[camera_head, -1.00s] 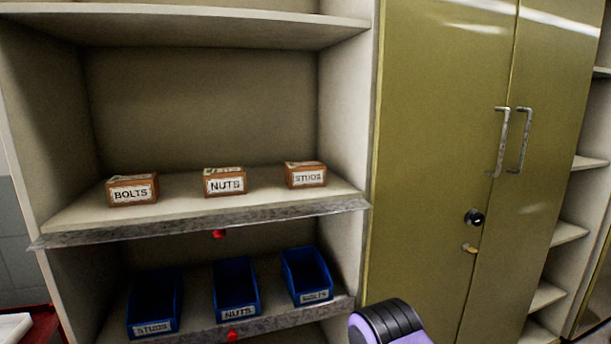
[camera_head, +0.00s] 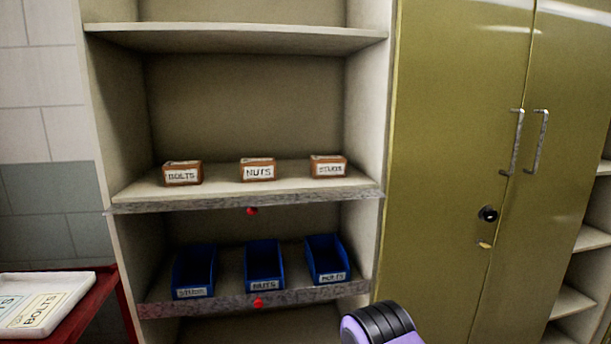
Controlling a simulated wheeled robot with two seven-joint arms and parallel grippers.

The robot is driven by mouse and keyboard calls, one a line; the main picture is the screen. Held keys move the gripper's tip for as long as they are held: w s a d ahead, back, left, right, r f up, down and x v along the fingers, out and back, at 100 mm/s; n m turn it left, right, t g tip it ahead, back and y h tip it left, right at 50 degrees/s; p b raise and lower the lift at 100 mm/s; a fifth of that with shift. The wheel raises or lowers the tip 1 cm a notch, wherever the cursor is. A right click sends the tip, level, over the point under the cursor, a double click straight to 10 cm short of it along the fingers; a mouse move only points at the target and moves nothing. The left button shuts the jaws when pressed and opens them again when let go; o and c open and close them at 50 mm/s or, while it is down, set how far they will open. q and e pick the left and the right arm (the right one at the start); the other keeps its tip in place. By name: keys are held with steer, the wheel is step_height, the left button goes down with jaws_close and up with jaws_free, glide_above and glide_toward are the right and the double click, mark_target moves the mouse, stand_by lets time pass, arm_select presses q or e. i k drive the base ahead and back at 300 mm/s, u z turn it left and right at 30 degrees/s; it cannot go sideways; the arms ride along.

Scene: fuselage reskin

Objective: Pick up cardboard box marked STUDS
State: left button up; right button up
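The cardboard box marked STUDS (camera_head: 329,167) is a small brown box with a white label. It sits upright at the right end of the middle shelf (camera_head: 220,196). To its left on the same shelf are the box marked NUTS (camera_head: 257,169) and the box marked BOLTS (camera_head: 182,173). A purple and black part of my arm shows at the bottom edge, right of centre, below and in front of the shelves. Neither gripper's fingers are in view.
Blue bins labelled STUDS (camera_head: 194,270), NUTS (camera_head: 264,264) and BOLTS (camera_head: 326,259) stand on the lower shelf. A closed olive cabinet (camera_head: 440,150) adjoins on the right. A red table (camera_head: 90,312) with a white tray (camera_head: 78,284) is at lower left.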

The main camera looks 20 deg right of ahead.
mark_target(322, 167)
steer(key=u, duration=0.4)
steer(key=k, duration=0.85)
steer(key=z, duration=0.65)
steer(key=i, duration=0.7)
steer(key=z, duration=0.65)
